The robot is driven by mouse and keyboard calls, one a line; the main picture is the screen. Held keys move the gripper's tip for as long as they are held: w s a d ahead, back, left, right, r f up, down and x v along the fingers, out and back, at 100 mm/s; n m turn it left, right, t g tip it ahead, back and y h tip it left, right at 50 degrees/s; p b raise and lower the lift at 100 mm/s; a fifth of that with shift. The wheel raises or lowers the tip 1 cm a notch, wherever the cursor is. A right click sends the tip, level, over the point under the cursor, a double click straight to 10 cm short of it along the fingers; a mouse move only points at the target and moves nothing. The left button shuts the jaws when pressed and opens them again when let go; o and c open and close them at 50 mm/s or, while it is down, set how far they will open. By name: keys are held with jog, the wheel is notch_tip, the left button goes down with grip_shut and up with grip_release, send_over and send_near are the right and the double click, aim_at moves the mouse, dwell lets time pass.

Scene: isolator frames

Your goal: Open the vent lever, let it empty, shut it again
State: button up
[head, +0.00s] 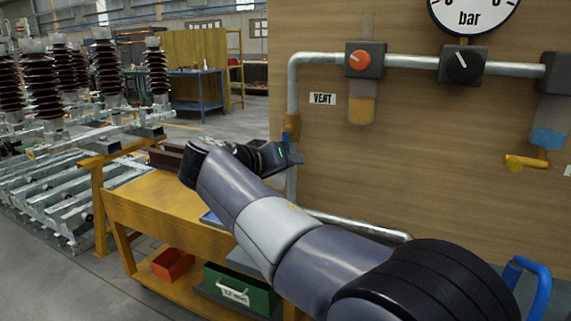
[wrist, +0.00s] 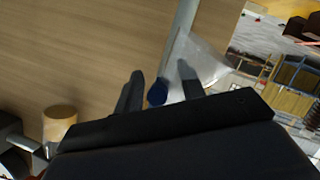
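The VENT label (head: 322,99) is on the wooden panel, right of the vertical pipe (head: 292,92). A brass fitting (head: 292,124) sits on that pipe, just above my gripper (head: 291,157). In the wrist view my gripper (wrist: 160,78) has its two dark fingers apart. A small blue piece (wrist: 157,92), apparently the vent lever's handle, shows between them, nearer the left finger; I cannot tell whether they touch. The pipe (wrist: 185,28) and a clear, whitish piece (wrist: 205,62) show beyond the fingers. The lever's angle is hidden in the head view.
An orange knob (head: 360,57), an amber-filled bowl (head: 361,110), a black knob (head: 464,67) and a bar gauge (head: 472,12) are on the panel. A yellow lever (head: 527,162) is under a blue-filled bowl (head: 548,138). A yellow bench (head: 150,210) stands below my arm.

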jog(key=p+v, duration=0.1)
jog(key=v, duration=0.9)
jog(key=shift+s+a+r, duration=0.15)
jog(key=shift+s, duration=0.15)
jog(key=b+x, duration=0.1)
jog(key=x, duration=1)
jog(key=shift+s, duration=0.1)
jog(key=shift+s, duration=0.1)
